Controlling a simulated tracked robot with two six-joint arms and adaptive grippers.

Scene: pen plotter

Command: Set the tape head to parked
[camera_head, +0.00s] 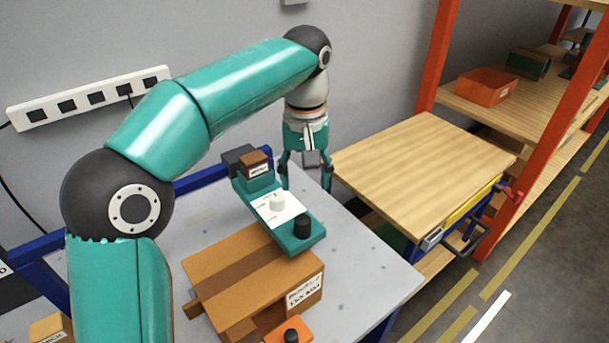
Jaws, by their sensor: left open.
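A teal device (305,242) stands on the grey table behind a cardboard box. It carries a white plate with a round white knob (277,202), a black knob (302,226) at its near end, and a brown labelled block (256,163) beside a dark block at its far end. I cannot tell which part is the tape head, and the label is too small to read. My left gripper (307,183) points down with open fingers just right of the device's far end. A small grey piece shows between the fingers; I cannot tell what it belongs to. My right gripper is not in view.
A cardboard box (225,275) with a brown strip and an orange piece (291,331) with a black knob are at the front. A wooden-topped cart (420,160) stands right of the grey table (375,270). An orange-framed shelf holds an orange bin (486,87).

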